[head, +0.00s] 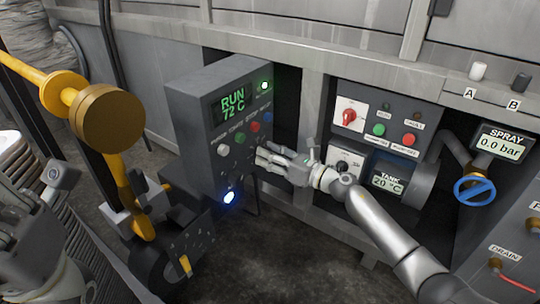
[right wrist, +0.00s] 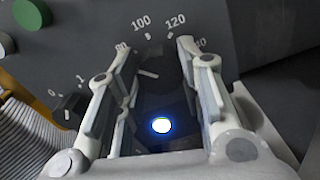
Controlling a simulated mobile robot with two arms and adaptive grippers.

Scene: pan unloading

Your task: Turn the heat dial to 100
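The heat dial (right wrist: 168,72) is a dark knob in the right wrist view, with a scale around it reading 100 and 120 at the top. The labels on either side are partly covered by my fingers. My right gripper (right wrist: 158,48) is open, one finger on each side of the dial; I cannot tell whether they touch it. In the head view my right gripper (head: 262,156) is at the control box (head: 205,100) and hides the dial. The box display (head: 233,102) reads RUN 72 C. My left gripper (head: 40,225) is at the lower left.
A glowing blue-white lamp (head: 229,197) sits low on the box. A small 0-1 switch (right wrist: 70,106) is left of the dial. Several coloured buttons (head: 240,137) are above. A second panel with a red knob (head: 349,116) stands to the right, and a yellow-armed fixture (head: 105,118) to the left.

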